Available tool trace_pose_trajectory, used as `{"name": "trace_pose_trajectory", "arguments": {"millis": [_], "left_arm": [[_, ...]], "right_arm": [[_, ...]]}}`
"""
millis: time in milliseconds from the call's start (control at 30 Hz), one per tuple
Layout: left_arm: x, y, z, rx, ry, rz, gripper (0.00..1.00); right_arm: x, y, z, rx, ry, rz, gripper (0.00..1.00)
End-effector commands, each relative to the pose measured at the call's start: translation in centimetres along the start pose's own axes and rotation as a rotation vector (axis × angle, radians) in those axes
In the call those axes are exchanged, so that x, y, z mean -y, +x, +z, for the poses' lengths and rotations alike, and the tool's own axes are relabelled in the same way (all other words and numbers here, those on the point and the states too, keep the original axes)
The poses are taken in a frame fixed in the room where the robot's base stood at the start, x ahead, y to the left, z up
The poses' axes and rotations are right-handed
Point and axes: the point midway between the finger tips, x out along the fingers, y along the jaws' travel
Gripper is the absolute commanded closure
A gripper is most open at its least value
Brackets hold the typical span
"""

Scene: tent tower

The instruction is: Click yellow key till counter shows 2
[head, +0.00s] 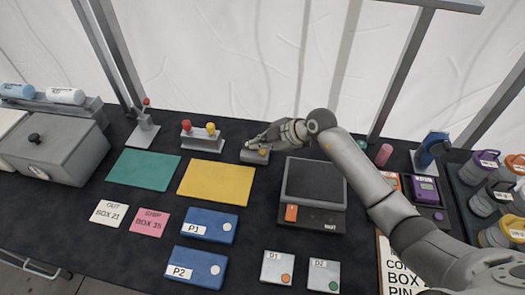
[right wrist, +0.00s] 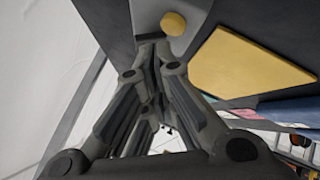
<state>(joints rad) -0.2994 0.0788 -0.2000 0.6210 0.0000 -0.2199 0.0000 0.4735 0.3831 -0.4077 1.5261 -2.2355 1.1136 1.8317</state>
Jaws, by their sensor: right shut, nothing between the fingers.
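No counter reading is legible. My left gripper is not in view.
The yellow mat (head: 215,184) and green mat (head: 144,170) lie bare. A dark scale (head: 314,181) stands right, under my right arm. Blue boxes (head: 208,226) lie in front.

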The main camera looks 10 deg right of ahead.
Motion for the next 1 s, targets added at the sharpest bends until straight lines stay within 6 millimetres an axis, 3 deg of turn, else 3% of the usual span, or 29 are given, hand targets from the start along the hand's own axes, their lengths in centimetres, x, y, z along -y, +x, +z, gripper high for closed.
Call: {"name": "trace_pose_trajectory", "arguments": {"millis": [1000], "left_arm": [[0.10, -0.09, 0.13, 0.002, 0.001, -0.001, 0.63]], "right_arm": [[0.65, 0.85, 0.61, 0.000, 0.000, -0.001, 1.00]]}}
